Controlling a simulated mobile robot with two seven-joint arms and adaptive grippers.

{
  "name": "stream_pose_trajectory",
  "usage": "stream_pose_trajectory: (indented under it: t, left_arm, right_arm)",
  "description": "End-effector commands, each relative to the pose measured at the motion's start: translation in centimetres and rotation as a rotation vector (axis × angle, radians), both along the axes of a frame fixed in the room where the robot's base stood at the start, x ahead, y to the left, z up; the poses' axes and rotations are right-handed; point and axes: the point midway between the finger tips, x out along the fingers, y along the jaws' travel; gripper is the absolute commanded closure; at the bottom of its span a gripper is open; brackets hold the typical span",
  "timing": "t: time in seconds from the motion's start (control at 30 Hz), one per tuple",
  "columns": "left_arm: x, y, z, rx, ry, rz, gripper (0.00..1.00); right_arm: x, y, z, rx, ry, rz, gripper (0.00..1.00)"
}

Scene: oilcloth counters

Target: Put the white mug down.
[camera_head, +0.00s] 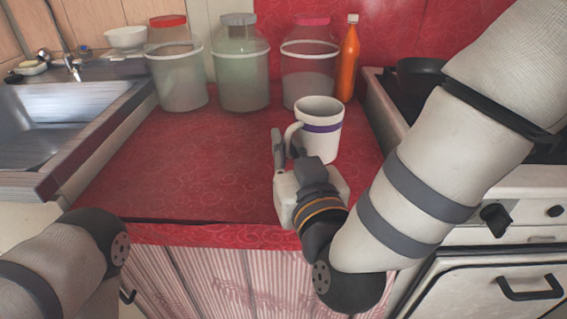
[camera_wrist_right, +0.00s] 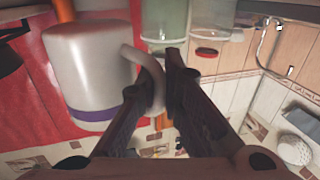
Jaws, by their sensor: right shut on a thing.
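The white mug (camera_head: 320,146) with a purple band near its rim is upright over the red counter (camera_head: 190,165), toward its right side. I cannot tell whether its base touches the counter. My right gripper (camera_head: 286,148) is shut on the mug's handle, which is on the mug's left side. In the right wrist view the mug (camera_wrist_right: 88,75) appears upside down, with its handle between the fingers of the right gripper (camera_wrist_right: 158,85). My left arm shows at the lower left, but its gripper is out of view.
Three lidded jars (camera_head: 180,75), (camera_head: 241,75), (camera_head: 309,75) and an orange bottle (camera_head: 348,65) stand along the back. A sink (camera_head: 35,125) is at the left, a stove with a dark pan (camera_head: 420,72) at the right. The counter's left and middle are clear.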

Motion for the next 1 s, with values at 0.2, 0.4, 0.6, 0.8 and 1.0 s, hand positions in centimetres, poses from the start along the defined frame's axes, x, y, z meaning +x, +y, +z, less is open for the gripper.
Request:
stream_pose_trajectory:
  t: [0.2, 0.4, 0.6, 0.8, 1.0]
  left_arm:
    - [-0.6, 0.0, -0.8, 0.000, 0.018, -0.001, 0.45]
    - [-1.1, 0.0, -1.6, -0.001, 0.034, -0.001, 0.45]
    - [-1.0, 0.0, -1.5, -0.001, 0.032, -0.001, 0.45]
    - [-1.1, 0.0, -1.6, -0.001, 0.034, -0.001, 0.45]
    - [-1.1, 0.0, -1.6, -0.001, 0.034, -0.001, 0.45]
  right_arm:
    - [2.1, 0.2, -2.6, 0.001, -0.003, 0.000, 1.00]
    - [2.7, 0.2, -6.1, 0.000, 0.001, 0.001, 1.00]
    - [2.7, 0.2, -6.1, 0.001, -0.005, 0.001, 1.00]
    - [2.7, 0.2, -6.5, 0.001, -0.003, 0.000, 0.86]
    - [2.7, 0.2, -6.4, 0.001, -0.003, 0.000, 0.73]
